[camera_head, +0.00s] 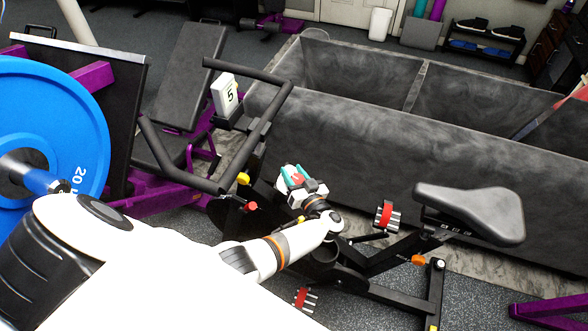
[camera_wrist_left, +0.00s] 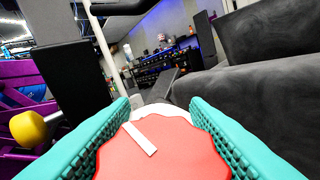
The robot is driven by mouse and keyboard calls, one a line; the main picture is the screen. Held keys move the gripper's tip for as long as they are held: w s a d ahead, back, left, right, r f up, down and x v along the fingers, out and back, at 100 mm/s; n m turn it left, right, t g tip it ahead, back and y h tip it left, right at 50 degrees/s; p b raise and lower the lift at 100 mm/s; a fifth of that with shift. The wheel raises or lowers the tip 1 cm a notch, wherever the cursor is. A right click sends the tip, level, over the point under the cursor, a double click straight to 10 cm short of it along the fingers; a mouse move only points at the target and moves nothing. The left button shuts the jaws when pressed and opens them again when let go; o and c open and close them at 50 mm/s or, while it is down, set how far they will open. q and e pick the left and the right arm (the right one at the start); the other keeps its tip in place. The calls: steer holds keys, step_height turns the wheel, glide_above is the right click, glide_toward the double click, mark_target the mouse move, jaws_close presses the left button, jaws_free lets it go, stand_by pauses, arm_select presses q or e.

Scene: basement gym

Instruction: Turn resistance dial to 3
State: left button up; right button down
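The resistance dial is a red scalloped knob (camera_wrist_left: 175,160) with a white pointer line, on the exercise bike. In the wrist view it fills the space between the teal finger pads, its edges meeting both. The pointer line slants from upper left to lower right. In the head view only a little red of the dial (camera_head: 298,178) shows between the fingers. My left gripper (camera_head: 295,175) is shut on the dial. A white display (camera_head: 225,94) on the bike's handlebar post reads 5. My right gripper is out of view.
The bike's saddle (camera_head: 470,213) and red-and-black pedals (camera_head: 387,216) are right of and below my gripper. Black handlebars (camera_head: 268,115) rise up-left. A yellow knob (camera_wrist_left: 30,128) is left of the fingers. A grey padded box (camera_head: 400,140) stands behind, and a blue weight plate (camera_head: 50,125) at left.

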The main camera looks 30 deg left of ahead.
arm_select(q)
steer(key=shift+t, duration=0.3)
steer(key=shift+m+h, duration=0.3)
steer(key=shift+w+d+m+t+h, duration=0.1)
steer(key=shift+m+t+h, duration=0.5)
steer(key=shift+m, duration=0.1)
steer(key=m+t+h, duration=0.1)
steer(key=m+h, duration=0.2)
steer(key=m+t+h, duration=0.1)
steer(key=shift+w+d+f+m+t+h, duration=0.25)
steer(key=shift+m+t+h, duration=0.05)
steer(key=shift+m+h, duration=0.1)
steer(key=m+h, duration=0.1)
steer(key=h, duration=0.1)
steer(key=m+h+p, duration=0.1)
steer(key=shift+w+d+m+t, duration=0.1)
steer(key=shift+d+m+t, duration=0.15)
steer(key=shift+m+t, duration=0.05)
steer(key=m+h, duration=0.1)
steer(key=m+h+p, duration=0.1)
steer(key=h+p, duration=0.1)
steer(key=shift+d+m+h, duration=0.25)
steer(key=shift+m+h, duration=0.05)
steer(key=shift+m, duration=0.1)
steer(key=shift+d+f+m+g+h+p, duration=0.2)
steer(key=shift+f+m+g+h+p, duration=0.15)
steer(key=shift+m+h+p, duration=0.5)
steer(key=shift+h, duration=0.25)
